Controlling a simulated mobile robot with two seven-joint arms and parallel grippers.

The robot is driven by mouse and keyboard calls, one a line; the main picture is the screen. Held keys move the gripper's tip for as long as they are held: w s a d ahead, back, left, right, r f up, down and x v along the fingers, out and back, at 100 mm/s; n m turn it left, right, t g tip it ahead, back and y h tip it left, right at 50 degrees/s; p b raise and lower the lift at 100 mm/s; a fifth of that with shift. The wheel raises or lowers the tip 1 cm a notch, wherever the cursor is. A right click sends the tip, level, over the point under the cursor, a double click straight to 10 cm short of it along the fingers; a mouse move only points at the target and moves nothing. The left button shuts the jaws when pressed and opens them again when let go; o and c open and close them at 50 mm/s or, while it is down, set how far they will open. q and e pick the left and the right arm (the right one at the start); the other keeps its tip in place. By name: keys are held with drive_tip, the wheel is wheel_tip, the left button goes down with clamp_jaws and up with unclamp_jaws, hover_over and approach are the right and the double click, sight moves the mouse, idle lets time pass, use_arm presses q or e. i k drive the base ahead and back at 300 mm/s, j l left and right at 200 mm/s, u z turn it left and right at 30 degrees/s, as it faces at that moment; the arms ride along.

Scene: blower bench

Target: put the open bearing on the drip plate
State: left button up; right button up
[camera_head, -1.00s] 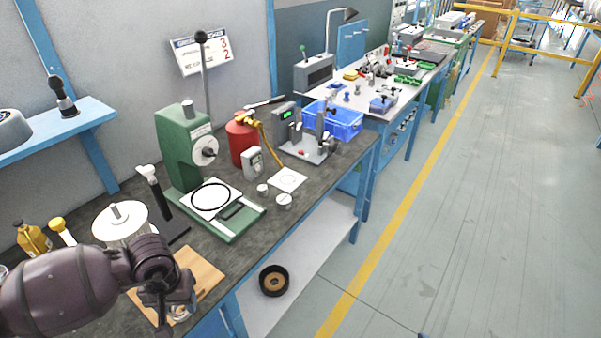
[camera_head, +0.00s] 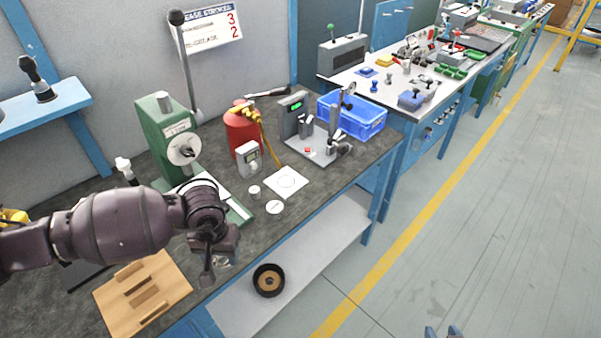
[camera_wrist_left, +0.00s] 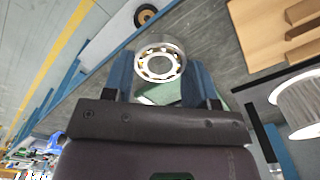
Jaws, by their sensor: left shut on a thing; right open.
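The open bearing (camera_wrist_left: 160,62), a metal ring with its balls showing, is between the blue fingers of my left gripper (camera_wrist_left: 160,78) in the left wrist view. In the head view my left gripper (camera_head: 213,270) is shut on it above the bench's front edge; the bearing (camera_head: 223,261) is mostly hidden there. A white square plate with a thin circle (camera_head: 287,182) lies on the bench to the right, apart from the gripper; I cannot tell for sure that it is the drip plate. Only the tips of my right gripper (camera_head: 443,332) show at the bottom edge, open.
A green press (camera_head: 165,135) stands behind my left arm. A small white cylinder (camera_head: 254,192), a white-topped disc (camera_head: 274,208), a grey meter (camera_head: 248,158) and a red can (camera_head: 240,130) stand near the square plate. A wooden board (camera_head: 170,285) lies at the front left.

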sight(287, 182)
drive_tip(key=i+l, duration=0.9)
drive_tip(key=l, duration=0.15)
